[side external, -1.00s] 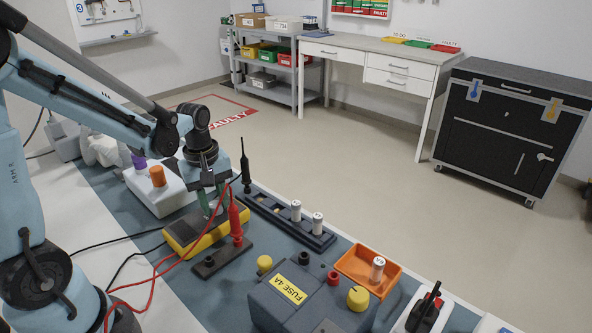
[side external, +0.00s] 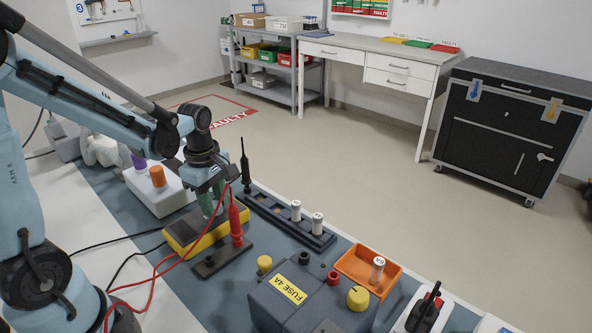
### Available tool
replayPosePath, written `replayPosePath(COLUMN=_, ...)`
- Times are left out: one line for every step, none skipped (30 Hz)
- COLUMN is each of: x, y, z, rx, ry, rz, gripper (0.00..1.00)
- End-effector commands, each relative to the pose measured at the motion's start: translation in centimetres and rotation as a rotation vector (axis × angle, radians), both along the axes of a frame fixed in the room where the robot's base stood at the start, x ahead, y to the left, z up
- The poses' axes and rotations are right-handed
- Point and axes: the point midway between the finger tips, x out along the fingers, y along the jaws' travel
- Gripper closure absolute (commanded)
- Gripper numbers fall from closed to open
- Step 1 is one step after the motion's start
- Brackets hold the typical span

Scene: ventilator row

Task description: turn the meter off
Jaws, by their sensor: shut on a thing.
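The yellow meter (side external: 190,246) with a dark top lies on the blue-grey mat, left of the middle. My gripper (side external: 213,208) points down over the meter's right half, its greenish fingers reaching to the top face. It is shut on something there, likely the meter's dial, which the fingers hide. The dial's setting and any display reading cannot be made out. The red probe (side external: 236,222) stands upright in a dark holder (side external: 222,256) just in front of the meter. The black probe (side external: 245,165) stands upright behind my gripper.
A black rack (side external: 285,220) with white fuses lies right of the meter. A grey box labelled "FUSE 4A" (side external: 310,295) and an orange tray (side external: 352,264) stand at the front right. A white unit with an orange knob (side external: 157,176) stands to the left. Red and black leads cross the mat.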

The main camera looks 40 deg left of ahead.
Motion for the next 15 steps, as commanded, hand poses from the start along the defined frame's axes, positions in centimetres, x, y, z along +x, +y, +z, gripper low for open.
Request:
replayPosePath(x=0.01, y=0.0, z=0.03, rx=0.0, ry=0.0, rz=0.003, gripper=0.97)
replayPosePath(x=0.01, y=0.0, z=0.03, rx=0.0, ry=0.0, rz=0.003, gripper=0.97)
replayPosePath(x=0.01, y=0.0, z=0.03, rx=0.0, ry=0.0, rz=0.003, gripper=0.97)
replayPosePath(x=0.01, y=0.0, z=0.03, rx=0.0, ry=0.0, rz=0.003, gripper=0.97)
replayPosePath(x=0.01, y=0.0, z=0.03, rx=0.0, ry=0.0, rz=0.003, gripper=0.97)
replayPosePath(x=0.01, y=0.0, z=0.03, rx=0.0, ry=0.0, rz=0.003, gripper=0.97)
replayPosePath(x=0.01, y=0.01, z=0.02, rx=0.0, ry=0.0, rz=0.003, gripper=0.97)
replayPosePath(x=0.01, y=0.0, z=0.02, rx=0.0, ry=0.0, rz=0.003, gripper=0.97)
replayPosePath(x=0.01, y=0.0, z=0.02, rx=0.0, ry=0.0, rz=0.003, gripper=0.97)
replayPosePath(x=0.01, y=0.01, z=0.02, rx=0.0, ry=0.0, rz=0.003, gripper=0.62)
replayPosePath(x=0.01, y=0.01, z=0.02, rx=0.0, ry=0.0, rz=0.003, gripper=0.58)
replayPosePath(x=0.01, y=0.01, z=0.02, rx=0.0, ry=0.0, rz=0.002, gripper=0.52)
replayPosePath(x=0.01, y=0.01, z=0.02, rx=0.0, ry=0.0, rz=0.002, gripper=0.47)
replayPosePath(x=0.01, y=0.01, z=0.01, rx=0.0, ry=0.0, rz=0.002, gripper=0.43)
replayPosePath(x=0.01, y=0.01, z=0.01, rx=0.0, ry=0.0, rz=0.002, gripper=0.42)
